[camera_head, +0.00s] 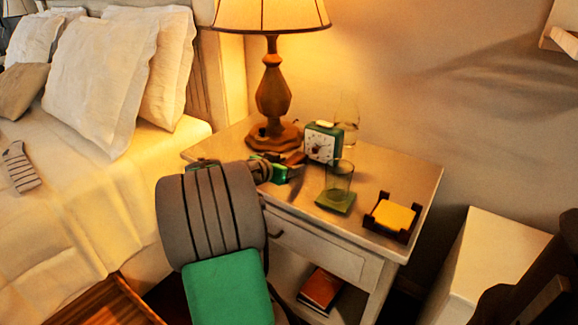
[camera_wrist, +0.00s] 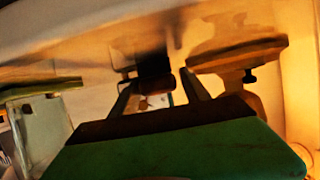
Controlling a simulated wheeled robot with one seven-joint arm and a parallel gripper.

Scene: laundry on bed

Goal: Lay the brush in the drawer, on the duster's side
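My gripper (camera_wrist: 157,88) is over the nightstand top, just left of the alarm clock in the head view. In the wrist view its two dark fingers stand apart, with a gap between them. A dark reddish-brown block (camera_wrist: 155,74) shows between or beyond the fingertips; I cannot tell what it is. The nightstand drawer (camera_head: 315,246), with a dark handle (camera_head: 274,234), looks closed; my arm hides its left part. I cannot pick out a brush or a duster for sure. A small striped item (camera_head: 20,168) lies on the bed.
The nightstand (camera_head: 385,176) carries a lamp (camera_head: 273,92), a green alarm clock (camera_head: 322,143), a glass (camera_head: 339,176) on a green coaster (camera_head: 335,203), and a dark holder (camera_head: 376,229) with a yellow pad (camera_head: 394,215). A book (camera_head: 320,288) lies on the shelf below.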

